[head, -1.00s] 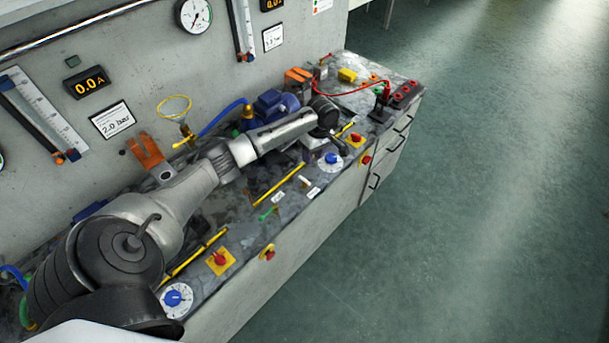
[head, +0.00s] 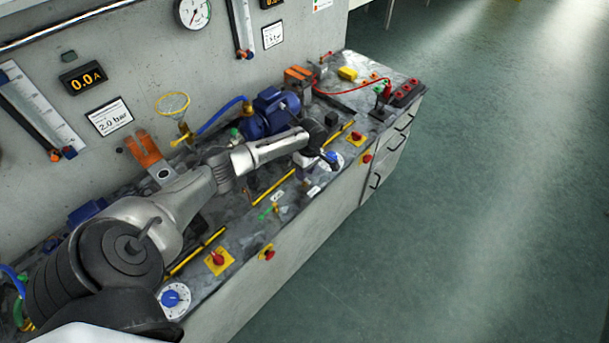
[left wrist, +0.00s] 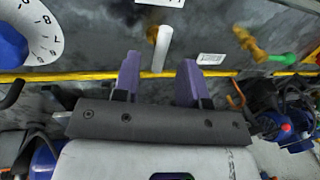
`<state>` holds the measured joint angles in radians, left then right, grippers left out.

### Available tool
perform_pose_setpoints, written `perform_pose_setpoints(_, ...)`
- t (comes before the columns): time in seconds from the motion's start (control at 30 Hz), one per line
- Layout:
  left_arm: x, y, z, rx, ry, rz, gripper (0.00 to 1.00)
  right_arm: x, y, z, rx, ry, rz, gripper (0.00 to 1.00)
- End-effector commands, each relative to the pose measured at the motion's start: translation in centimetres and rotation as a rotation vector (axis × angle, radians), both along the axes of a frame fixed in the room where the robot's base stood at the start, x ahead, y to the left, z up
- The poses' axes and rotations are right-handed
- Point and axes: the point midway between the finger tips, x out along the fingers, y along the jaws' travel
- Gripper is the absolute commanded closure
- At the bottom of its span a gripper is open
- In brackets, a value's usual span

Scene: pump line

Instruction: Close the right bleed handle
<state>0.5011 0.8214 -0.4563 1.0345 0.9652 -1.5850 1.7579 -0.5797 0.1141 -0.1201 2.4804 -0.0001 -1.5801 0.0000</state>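The right bleed handle (left wrist: 163,48) is a white rod on a brass fitting on the bench top; in the left wrist view it lies between my fingers. In the head view my gripper hides most or all of it, beside a small white label (head: 313,191). My left gripper (left wrist: 160,66) has purple fingers, spread apart with visible room on both sides of the rod; I cannot tell the exact height. It also shows in the head view (head: 303,173), pointing down over the bench. A similar green handle (head: 265,213) lies to the left. My right gripper is out of view.
A blue-knobbed dial (head: 331,158) and a red-knobbed yellow switch (head: 356,139) sit close on the right. Yellow strips (left wrist: 65,76) run along the bench. The blue pump (head: 270,112) stands behind my arm. The floor in front is free.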

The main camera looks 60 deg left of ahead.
Motion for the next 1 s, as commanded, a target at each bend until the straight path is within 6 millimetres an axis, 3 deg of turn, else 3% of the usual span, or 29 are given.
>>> perform_pose_setpoints(0.2,-0.24,-0.09,-1.25,0.0,0.001,0.0,0.61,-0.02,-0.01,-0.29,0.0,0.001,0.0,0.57)
perform_pose_setpoints(0.53,-0.27,-0.11,-1.39,0.0,0.0,0.0,0.61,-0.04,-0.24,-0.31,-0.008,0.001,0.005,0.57)
perform_pose_setpoints(0.93,-0.26,-0.1,-1.36,0.0,0.0,0.0,0.98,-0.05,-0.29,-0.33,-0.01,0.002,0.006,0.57)
perform_pose_setpoints(1.0,-0.26,-0.11,-1.36,0.0,0.0,0.0,1.0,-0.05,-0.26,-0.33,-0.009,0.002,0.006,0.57)
